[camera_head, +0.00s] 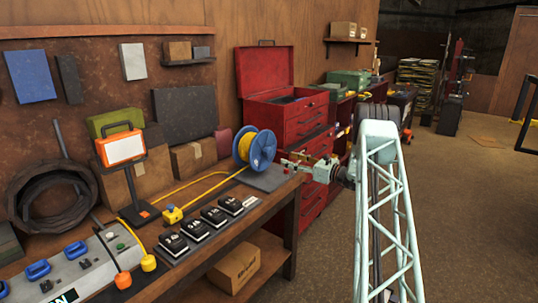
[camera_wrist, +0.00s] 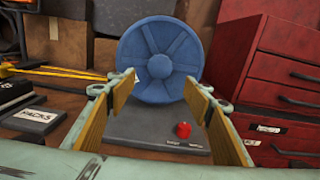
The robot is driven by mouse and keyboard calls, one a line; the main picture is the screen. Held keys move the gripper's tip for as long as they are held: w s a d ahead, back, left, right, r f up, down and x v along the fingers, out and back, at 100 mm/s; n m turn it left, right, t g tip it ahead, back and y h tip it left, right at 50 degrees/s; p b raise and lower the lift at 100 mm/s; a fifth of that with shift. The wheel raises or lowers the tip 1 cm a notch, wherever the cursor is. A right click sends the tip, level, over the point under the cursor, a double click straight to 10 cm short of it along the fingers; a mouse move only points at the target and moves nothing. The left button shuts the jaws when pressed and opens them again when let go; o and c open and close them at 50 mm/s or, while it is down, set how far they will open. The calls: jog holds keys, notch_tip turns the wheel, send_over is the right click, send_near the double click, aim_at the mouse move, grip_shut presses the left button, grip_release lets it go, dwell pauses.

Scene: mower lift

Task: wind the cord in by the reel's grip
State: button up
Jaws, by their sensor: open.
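A blue reel (camera_head: 262,150) wound with yellow cord (camera_head: 243,148) stands upright on a grey base plate (camera_head: 266,179) at the bench's far end. In the wrist view the reel's spoked blue face (camera_wrist: 160,30) is straight ahead. A red knob (camera_wrist: 183,130) shows low over the plate; I cannot tell whether it is the reel's grip. My gripper (camera_head: 290,163) is just right of the reel. In the wrist view my gripper (camera_wrist: 158,86) is open and empty, its fingers apart in front of the reel's face.
Black labelled blocks (camera_head: 213,216) line the bench front. An orange-and-white lamp (camera_head: 121,147) stands left of the cord. Cardboard boxes (camera_head: 188,158) are behind. The floor on the right is open.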

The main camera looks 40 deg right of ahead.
aim_at(271, 153)
jog(key=shift+b+x, duration=0.7)
jog(key=shift+x, duration=6.2)
jog(key=shift+c, duration=0.2)
jog(key=c, duration=1.1)
